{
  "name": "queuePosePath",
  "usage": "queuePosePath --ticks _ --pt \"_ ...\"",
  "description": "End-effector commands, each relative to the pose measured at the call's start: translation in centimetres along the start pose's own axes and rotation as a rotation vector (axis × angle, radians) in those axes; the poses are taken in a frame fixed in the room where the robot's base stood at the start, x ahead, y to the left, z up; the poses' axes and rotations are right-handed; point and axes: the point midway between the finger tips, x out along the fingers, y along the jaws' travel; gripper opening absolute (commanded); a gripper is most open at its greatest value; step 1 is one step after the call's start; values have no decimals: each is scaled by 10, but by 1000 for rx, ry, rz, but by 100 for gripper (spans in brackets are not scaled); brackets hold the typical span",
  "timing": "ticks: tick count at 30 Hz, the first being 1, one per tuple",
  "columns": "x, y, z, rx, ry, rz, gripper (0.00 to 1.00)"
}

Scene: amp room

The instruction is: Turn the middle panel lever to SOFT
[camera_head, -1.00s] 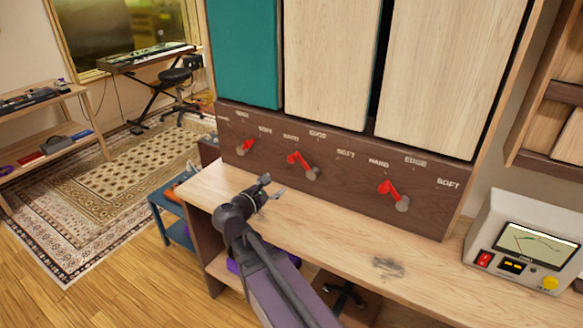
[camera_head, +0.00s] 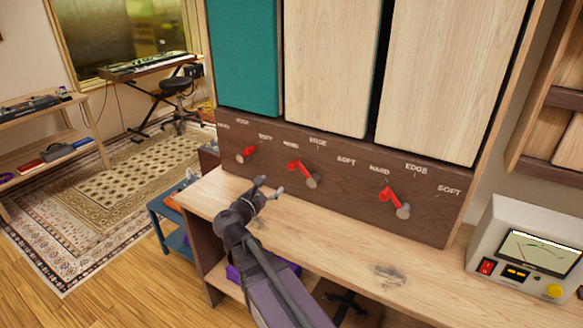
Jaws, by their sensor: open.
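The middle red lever (camera_head: 301,172) is on the dark wooden panel (camera_head: 345,205). Its pivot is a grey knob at its lower right, and its red arm points up and left, toward the HARD side. The labels HARD, EDGE and SOFT (camera_head: 346,161) stand above it, SOFT on the right. My gripper (camera_head: 268,187) is open and empty, left of and a little below the middle lever, apart from it, in front of the panel and above the desk.
A left red lever (camera_head: 246,154) and a right red lever (camera_head: 394,200) flank it. The wooden desk (camera_head: 340,251) runs below, with a dark smudge (camera_head: 388,273). A meter box (camera_head: 530,245) stands at the right. Teal and wooden panels rise above.

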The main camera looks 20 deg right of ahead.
Motion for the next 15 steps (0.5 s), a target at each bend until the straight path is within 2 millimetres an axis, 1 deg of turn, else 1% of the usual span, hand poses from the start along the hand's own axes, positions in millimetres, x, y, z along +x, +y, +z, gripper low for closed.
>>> queuePosePath --ticks 15 --pt "69 1 0 0 0 -1 72"
